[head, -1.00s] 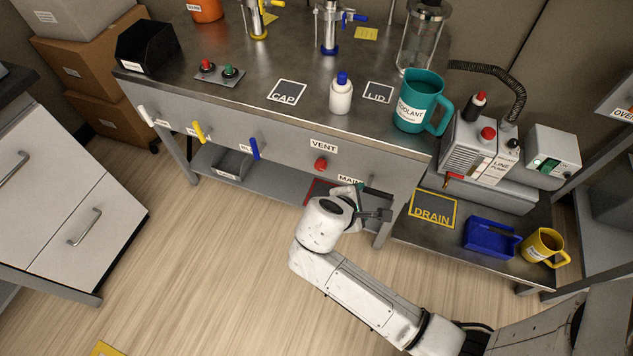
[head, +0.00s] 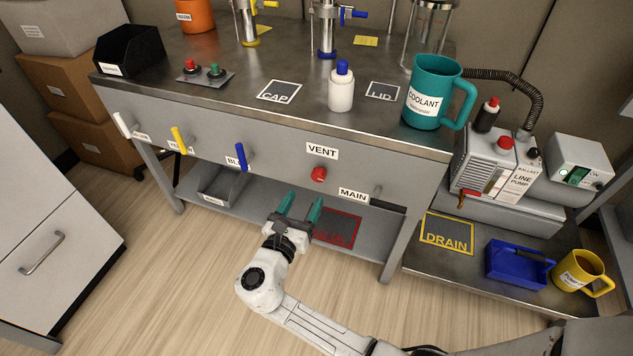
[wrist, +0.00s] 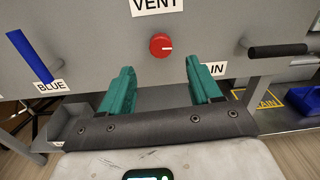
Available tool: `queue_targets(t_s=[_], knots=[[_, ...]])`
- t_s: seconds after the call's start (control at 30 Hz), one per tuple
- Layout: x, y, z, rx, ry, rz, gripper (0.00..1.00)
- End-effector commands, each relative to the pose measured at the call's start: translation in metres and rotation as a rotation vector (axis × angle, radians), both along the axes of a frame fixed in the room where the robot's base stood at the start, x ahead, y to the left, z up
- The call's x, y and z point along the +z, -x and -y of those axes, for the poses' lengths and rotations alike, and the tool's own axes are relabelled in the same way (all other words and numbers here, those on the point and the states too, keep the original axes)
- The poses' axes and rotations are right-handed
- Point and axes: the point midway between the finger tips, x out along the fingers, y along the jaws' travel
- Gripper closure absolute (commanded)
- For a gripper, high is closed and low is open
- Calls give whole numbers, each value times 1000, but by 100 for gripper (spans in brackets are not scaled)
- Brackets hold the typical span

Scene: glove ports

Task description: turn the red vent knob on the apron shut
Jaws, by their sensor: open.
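The red vent knob (head: 319,174) sits on the grey apron (head: 215,140) of the bench, under the VENT label (head: 321,151). In the wrist view the knob (wrist: 161,45) is a round red dial with a light mark pointing to the right. My gripper (head: 300,204) is open and empty, with teal fingers pointing at the apron. It is below and a little left of the knob in the head view. In the wrist view my gripper (wrist: 160,85) has the knob above and between its fingertips, apart from both.
A blue lever (head: 241,157) is left of the knob, and a black-handled MAIN lever (wrist: 277,51) is right of it. A lower shelf (head: 378,232) runs beneath the apron. A white bottle (head: 341,90) and a teal coolant mug (head: 430,93) stand on the bench top.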

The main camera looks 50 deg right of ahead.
Motion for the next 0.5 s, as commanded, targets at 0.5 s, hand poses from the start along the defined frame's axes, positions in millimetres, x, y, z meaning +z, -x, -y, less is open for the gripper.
queue_targets(t_s=[0.5], knots=[[-1, -25, 77, -3, -2, 3, 37]])
